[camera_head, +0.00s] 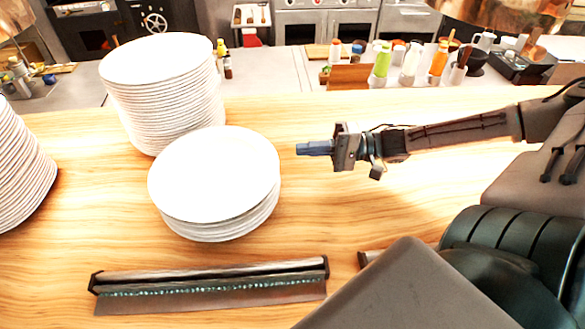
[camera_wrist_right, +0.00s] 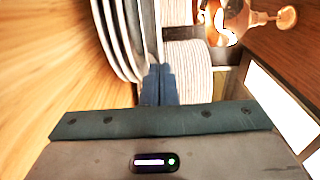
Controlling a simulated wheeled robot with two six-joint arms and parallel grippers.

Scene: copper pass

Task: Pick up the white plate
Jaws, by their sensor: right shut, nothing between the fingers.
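White plates (camera_head: 213,175) lie in a short stack near the middle of the wooden counter. My right gripper (camera_head: 299,149) is just right of this stack, its blue fingers together and empty, pointing left toward the plates. In the right wrist view, the closed fingers (camera_wrist_right: 157,72) are beside the edges of the short stack of plates (camera_wrist_right: 128,40), and a taller stack shows beyond. I cannot tell whether the fingertips touch the plates. My left gripper is not in view.
A tall plate stack (camera_head: 165,95) stands behind the short one, and another stack (camera_head: 20,170) is at the left edge. A dark metal rail-like holder (camera_head: 210,284) lies in front. Bottles (camera_head: 382,60) stand at the back.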

